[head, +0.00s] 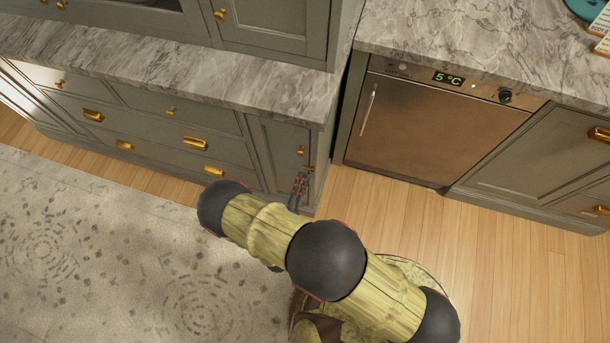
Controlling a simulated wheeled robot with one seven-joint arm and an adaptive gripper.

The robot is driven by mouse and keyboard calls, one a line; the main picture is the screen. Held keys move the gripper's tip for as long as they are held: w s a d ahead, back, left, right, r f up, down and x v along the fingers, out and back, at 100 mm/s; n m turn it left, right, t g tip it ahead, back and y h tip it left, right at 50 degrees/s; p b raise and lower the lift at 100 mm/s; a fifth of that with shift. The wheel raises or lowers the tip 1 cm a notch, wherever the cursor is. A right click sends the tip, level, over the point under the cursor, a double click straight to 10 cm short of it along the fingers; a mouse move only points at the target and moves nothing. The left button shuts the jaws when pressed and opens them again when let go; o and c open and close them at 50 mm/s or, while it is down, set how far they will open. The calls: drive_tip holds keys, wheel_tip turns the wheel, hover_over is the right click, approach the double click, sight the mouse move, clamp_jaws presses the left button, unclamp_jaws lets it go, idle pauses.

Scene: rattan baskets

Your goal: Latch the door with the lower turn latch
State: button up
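A narrow grey-green cabinet door (273,147) is at the right end of the drawer cabinet, under the marble counter. It looks closed or nearly so; I cannot tell which. A small brass fitting (301,151) shows near its right edge. A second brass piece (310,168) sits just below, and it may be the lower turn latch; its turn position is too small to read. My gripper (303,176) is at the lower right part of this door, its tips close to the lower brass piece. I cannot tell whether they touch it or whether the fingers are open.
A brown-fronted appliance (430,130) with a 5 °C display stands to the right, across a gap of wooden floor (345,215). Drawers with brass pulls (195,143) lie left of the door. The marble counter (180,70) overhangs above. A patterned rug (100,240) covers the floor at left.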

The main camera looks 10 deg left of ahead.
drive_tip(key=shift+s+a, duration=0.15)
drive_tip(key=shift+s, duration=1.8)
